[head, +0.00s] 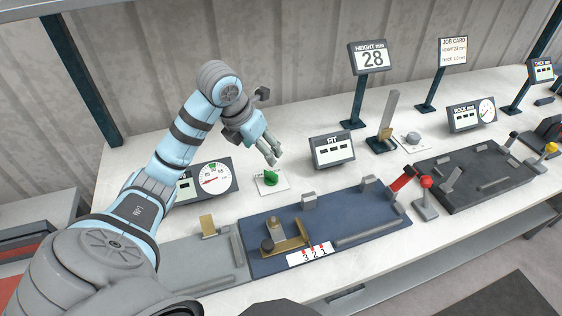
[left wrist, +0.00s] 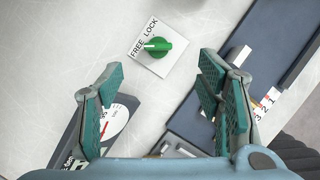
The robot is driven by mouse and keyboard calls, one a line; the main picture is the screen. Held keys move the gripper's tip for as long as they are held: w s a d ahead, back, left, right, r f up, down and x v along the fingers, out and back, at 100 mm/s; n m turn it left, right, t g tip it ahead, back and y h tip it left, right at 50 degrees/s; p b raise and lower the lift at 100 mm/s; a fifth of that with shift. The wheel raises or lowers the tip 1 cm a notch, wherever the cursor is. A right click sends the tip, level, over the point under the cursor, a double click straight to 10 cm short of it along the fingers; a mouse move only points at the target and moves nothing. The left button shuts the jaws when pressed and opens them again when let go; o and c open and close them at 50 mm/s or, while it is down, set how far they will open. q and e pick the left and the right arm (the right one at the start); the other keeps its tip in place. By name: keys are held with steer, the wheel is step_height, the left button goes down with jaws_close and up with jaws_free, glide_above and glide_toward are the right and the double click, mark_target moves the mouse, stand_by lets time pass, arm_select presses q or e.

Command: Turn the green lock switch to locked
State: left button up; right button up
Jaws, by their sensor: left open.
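The green lock switch (head: 271,178) is a round green knob on a small white plate on the bench, behind the blue bed. In the left wrist view the green lock switch (left wrist: 156,47) sits on its plate (left wrist: 139,57), labelled FREE and LOCK. Its pale pointer line runs sideways across the knob; I cannot tell for certain which label it marks. My left gripper (head: 272,156) is above and just behind the switch, apart from it. In the left wrist view my left gripper (left wrist: 163,88) is open and empty, with the switch beyond and between its fingers. My right gripper is not in view.
A dial gauge (head: 211,178) stands left of the switch and the FIT display (head: 332,149) stands to its right. The blue bed (head: 345,208) with a 3-2-1 scale (head: 310,254) lies in front. A red-knobbed lever (head: 426,184) is farther right. Bare bench surrounds the plate.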

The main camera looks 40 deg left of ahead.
arm_select(q)
steer(key=b, duration=0.6)
glide_above(270, 173)
steer(key=s, duration=0.3)
steer(key=f, duration=0.7)
steer(key=shift+s+f, duration=0.15)
steer(key=shift+s, duration=0.05)
steer(key=shift+b+x, duration=1.05)
steer(key=shift+x, duration=0.1)
steer(key=w+f, duration=0.2)
steer(key=shift+w+f, duration=0.1)
steer(key=shift+w, duration=0.15)
steer(key=shift+w+f, duration=0.1)
steer(key=shift+f, duration=0.1)
steer(key=shift+s+r, duration=0.15)
steer(key=shift+s, duration=0.2)
steer(key=shift+c, duration=0.2)
steer(key=shift+w, duration=0.15)
steer(key=c, duration=1.1)
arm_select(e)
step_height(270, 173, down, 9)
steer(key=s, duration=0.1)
